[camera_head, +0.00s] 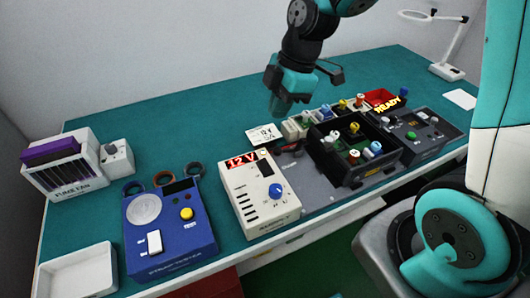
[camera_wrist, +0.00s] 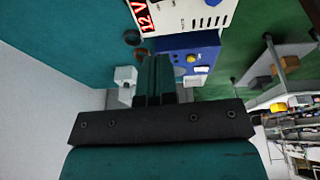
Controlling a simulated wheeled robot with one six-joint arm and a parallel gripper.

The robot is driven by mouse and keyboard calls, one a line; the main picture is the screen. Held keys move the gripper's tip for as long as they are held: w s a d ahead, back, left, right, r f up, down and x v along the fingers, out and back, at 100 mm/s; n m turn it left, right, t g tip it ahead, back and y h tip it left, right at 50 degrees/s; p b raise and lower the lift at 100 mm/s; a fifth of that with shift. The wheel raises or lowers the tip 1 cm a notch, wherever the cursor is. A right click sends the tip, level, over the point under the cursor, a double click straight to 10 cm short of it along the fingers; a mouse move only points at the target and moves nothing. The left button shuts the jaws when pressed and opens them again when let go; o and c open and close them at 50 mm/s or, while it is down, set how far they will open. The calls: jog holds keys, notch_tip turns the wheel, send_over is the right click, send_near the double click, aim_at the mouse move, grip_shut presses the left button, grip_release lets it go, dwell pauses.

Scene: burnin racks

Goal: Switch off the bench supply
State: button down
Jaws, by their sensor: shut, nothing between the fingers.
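The bench supply (camera_head: 262,200) is a cream box near the front middle of the bench. Its red display (camera_head: 241,160) is lit and reads 12 V. A blue knob (camera_head: 276,191) and a row of small dark marks sit on its top face. In the wrist view, part of the bench supply (camera_wrist: 203,14) shows at the top edge, cut off by the frame. My gripper (camera_head: 279,106) is above the bench, beyond the supply and apart from it. Its teal fingers (camera_wrist: 155,75) are together with nothing between them. I cannot make out the supply's power switch.
A blue unit (camera_head: 168,235) with a white switch and yellow button stands left of the supply. A dark rack (camera_head: 343,168) with coloured parts and a READY sign are to the right. A fan box (camera_head: 66,172) and white tray (camera_head: 75,274) are at left.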

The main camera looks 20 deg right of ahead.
jog(key=p, duration=0.2)
send_near(260, 163)
jog(key=x, duration=0.5)
jog(key=shift+s+a+f, duration=0.1)
jog(key=shift+a+f, duration=0.05)
jog(key=shift+a, duration=0.05)
jog(key=shift+f+p, duration=0.3)
jog(key=shift+f, duration=0.4)
jog(key=shift+a+f, duration=0.1)
